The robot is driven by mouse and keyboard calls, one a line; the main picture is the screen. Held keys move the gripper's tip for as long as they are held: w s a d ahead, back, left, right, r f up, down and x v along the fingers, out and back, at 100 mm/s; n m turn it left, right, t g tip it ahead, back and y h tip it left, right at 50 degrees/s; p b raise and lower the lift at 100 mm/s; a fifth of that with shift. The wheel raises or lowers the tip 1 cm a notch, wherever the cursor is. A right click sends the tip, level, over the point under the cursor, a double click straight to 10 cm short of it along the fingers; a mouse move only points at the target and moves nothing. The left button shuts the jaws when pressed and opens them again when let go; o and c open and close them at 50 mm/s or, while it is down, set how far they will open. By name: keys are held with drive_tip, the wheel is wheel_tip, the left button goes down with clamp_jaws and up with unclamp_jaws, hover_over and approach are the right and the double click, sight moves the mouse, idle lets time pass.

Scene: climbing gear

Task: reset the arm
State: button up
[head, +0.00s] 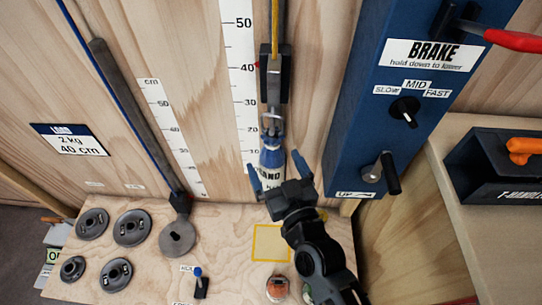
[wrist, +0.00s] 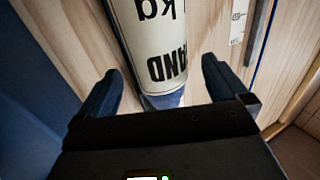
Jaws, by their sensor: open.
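My gripper (head: 275,172) is at the lower middle of the head view, its two blue fingers spread open. A cylinder with a blue band and a white label reading "AND" (head: 271,158) hangs upright from a hook just beyond the fingers; its lower part is partly hidden behind my gripper. In the wrist view the cream cylinder (wrist: 150,40) with black letters and a blue end lies ahead, in line with the gap between the fingers (wrist: 162,85). A gap shows on both sides, and neither finger visibly touches it. Nothing is held.
A blue brake panel (head: 375,100) with knobs and a lever (head: 390,172) stands right of the arm. A red handle (head: 512,40) juts out at upper right. Several grey disc weights (head: 132,227) lie on the wooden bench left. A yellow square outline (head: 270,228) is beside my arm.

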drive_tip(key=shift+v, duration=1.75)
drive_tip(key=shift+s+r, duration=0.1)
drive_tip(key=s+d+m+h, duration=0.1)
drive_tip(key=s+d+h, duration=0.1)
drive_tip(key=s+d, duration=0.5)
drive_tip(key=s+d+m+h, duration=0.15)
drive_tip(key=s+d, duration=0.35)
drive_tip(key=s, duration=0.5)
drive_tip(key=s+d+r+m+g+h, duration=0.1)
drive_tip(key=s+d+r, duration=0.2)
drive_tip(key=s+r, duration=0.2)
drive_tip(key=s+d+r+m+h, duration=0.1)
drive_tip(key=s+d+r, duration=0.3)
drive_tip(key=s, duration=0.8)
drive_tip(key=shift+d+r+g+h, duration=0.3)
drive_tip(key=shift+r+g+h, duration=0.1)
drive_tip(key=shift+r+h, duration=0.2)
drive_tip(key=shift+f, duration=0.1)
drive_tip(key=shift+c, duration=0.2)
